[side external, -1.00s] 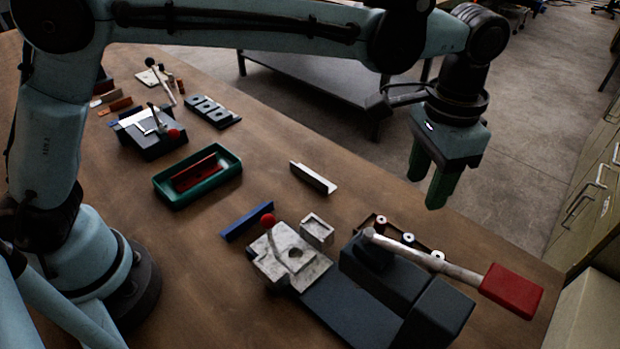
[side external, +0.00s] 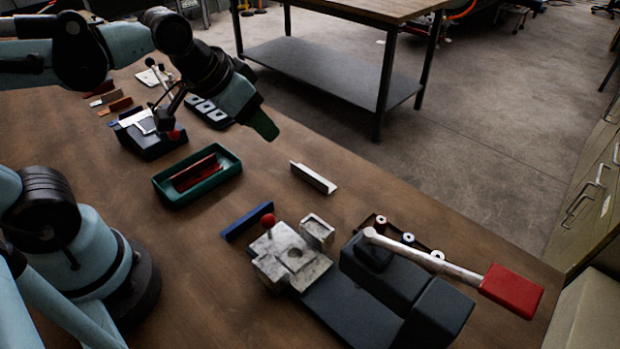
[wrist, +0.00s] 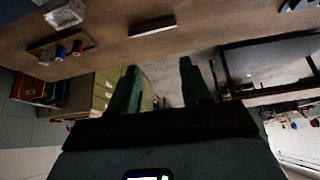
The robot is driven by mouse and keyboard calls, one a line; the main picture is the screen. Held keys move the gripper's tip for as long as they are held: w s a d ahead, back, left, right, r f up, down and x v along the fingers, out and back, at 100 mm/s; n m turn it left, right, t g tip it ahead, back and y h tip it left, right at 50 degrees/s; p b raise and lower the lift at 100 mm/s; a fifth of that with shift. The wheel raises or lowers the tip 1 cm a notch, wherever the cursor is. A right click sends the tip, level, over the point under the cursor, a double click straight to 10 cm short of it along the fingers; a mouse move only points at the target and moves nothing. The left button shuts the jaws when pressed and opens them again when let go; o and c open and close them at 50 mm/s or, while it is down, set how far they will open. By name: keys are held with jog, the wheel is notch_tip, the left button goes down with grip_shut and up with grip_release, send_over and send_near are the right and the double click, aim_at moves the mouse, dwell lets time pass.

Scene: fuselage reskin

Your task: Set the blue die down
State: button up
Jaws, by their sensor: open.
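My gripper (side external: 262,125) is in the air over the far side of the table, right of the dark block with white-ringed slots. In the wrist view its two green fingers (wrist: 160,80) are apart with nothing between them. A small blue cylinder, which looks like the blue die (wrist: 77,48), stands in a brown rack (wrist: 40,55) beside a red one. In the side view the rack (side external: 376,219) is partly hidden behind the dark lever press. The die's blue side (side external: 408,239) barely shows below its pale round top. My gripper is well away from it.
The dark press (side external: 400,285) has a long red-handled lever (side external: 512,290). A green tray (side external: 228,164) holds reddish strips.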

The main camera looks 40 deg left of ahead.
jog(key=shift+s+a+f+n+t+y, duration=0.3)
jog(key=shift+s+a+f+n+t, duration=0.15)
jog(key=shift+s+a+f, duration=0.7)
